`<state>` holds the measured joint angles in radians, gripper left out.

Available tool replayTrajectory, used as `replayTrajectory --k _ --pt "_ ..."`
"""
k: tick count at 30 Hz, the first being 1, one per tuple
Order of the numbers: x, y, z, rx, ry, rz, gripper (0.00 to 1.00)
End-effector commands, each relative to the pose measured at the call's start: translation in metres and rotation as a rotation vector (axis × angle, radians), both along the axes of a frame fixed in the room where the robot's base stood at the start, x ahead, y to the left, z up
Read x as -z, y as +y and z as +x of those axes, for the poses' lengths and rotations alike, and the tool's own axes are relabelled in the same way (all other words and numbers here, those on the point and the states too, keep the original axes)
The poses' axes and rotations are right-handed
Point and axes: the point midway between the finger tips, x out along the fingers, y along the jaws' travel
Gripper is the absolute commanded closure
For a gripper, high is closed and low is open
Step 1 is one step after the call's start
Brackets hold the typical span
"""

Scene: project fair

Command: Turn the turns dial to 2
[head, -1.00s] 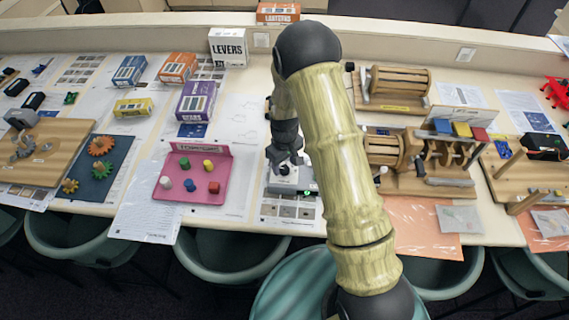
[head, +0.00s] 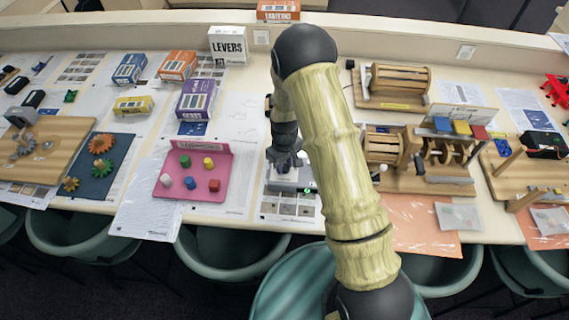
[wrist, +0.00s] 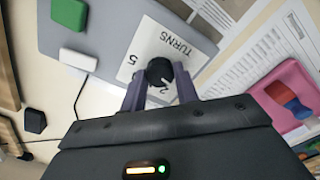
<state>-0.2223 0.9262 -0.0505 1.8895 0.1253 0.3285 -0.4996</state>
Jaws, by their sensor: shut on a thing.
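The turns dial (wrist: 159,72) is a round black knob with a pale pointer mark, on a white plate (wrist: 172,42) printed TURNS, with a 5 and a 2 visible. The plate sits on a grey panel (wrist: 111,20), which shows in the head view as a grey box (head: 277,184) on the table. My gripper (wrist: 160,92) is shut on the dial, one finger on each side of it. In the head view my gripper (head: 284,165) reaches down onto the box. The pointer seems turned toward the 2 side; its exact setting is hard to tell. The fingers hide part of the scale.
A green button (wrist: 78,59) and a white button (wrist: 70,13) are on the same panel. A pink tray (head: 215,192) with coloured pegs stands close on the left. A wooden crank machine (head: 400,180) stands on the right, beyond my arm.

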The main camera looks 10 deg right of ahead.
Motion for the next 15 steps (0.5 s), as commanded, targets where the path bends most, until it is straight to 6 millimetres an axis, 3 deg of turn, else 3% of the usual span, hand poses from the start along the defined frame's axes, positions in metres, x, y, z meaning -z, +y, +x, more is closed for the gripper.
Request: replayTrajectory --k 15 --pt "0.0012 0.0003 -0.0001 0.273 0.000 0.000 0.93"
